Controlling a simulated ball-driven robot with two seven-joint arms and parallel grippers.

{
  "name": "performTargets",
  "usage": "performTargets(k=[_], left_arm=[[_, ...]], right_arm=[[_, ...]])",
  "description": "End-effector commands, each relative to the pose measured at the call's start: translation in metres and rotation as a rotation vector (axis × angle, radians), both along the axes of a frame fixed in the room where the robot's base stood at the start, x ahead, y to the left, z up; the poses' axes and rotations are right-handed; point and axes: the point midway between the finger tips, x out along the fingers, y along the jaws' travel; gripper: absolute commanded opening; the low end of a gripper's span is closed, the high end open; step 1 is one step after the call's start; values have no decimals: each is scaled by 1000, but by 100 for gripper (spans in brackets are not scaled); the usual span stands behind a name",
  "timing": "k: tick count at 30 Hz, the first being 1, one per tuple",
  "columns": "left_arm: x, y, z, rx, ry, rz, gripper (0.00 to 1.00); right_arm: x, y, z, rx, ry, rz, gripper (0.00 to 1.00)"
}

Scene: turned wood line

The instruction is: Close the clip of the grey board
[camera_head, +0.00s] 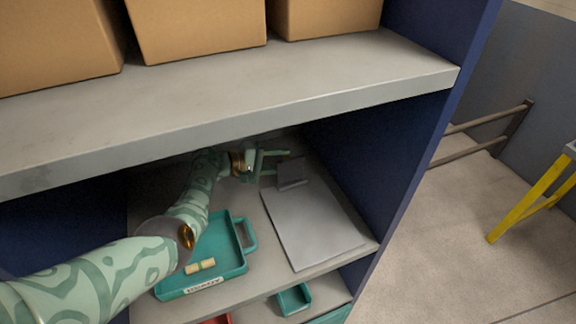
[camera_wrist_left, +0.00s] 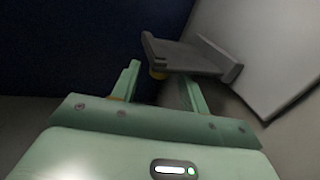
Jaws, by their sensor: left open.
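The grey board (camera_head: 318,228) lies flat on the lower shelf, and part of it shows in the wrist view (camera_wrist_left: 275,50). Its dark grey clip (camera_head: 292,173) is at the board's far end. In the wrist view the clip (camera_wrist_left: 185,58) shows as a slanted dark plate that looks raised, with a small yellowish part under it. My left gripper (camera_head: 274,164) is open at the far left of the clip. In the wrist view its two fingers (camera_wrist_left: 163,82) point towards the clip and hold nothing. I cannot tell whether they touch it. My right gripper is not in view.
A teal tray (camera_head: 240,262) with small wooden pieces (camera_head: 201,266) sits under my left arm, left of the board. The upper shelf (camera_head: 230,100) with cardboard boxes (camera_head: 195,28) is overhead. A blue side wall (camera_head: 385,140) stands right of the board.

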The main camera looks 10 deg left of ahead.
Motion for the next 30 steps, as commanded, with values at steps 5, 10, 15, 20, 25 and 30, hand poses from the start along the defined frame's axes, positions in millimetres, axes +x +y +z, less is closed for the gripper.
performTargets(k=[5, 10, 15, 20, 25, 30], left_arm=[[14, -20, -10, 0, 2, -1, 44], [17, -26, -9, 2, 1, -1, 44], [18, -27, -8, 1, 0, 0, 44], [18, -26, -8, 1, 0, 0, 14], [17, -26, -8, 1, 0, 0, 0], [16, -27, -7, 13, -16, 0, 0]], right_arm=[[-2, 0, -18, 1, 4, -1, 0], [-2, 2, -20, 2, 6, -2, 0], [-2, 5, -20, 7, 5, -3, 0], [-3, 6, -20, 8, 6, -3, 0], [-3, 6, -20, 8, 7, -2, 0], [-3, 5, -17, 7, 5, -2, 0]])
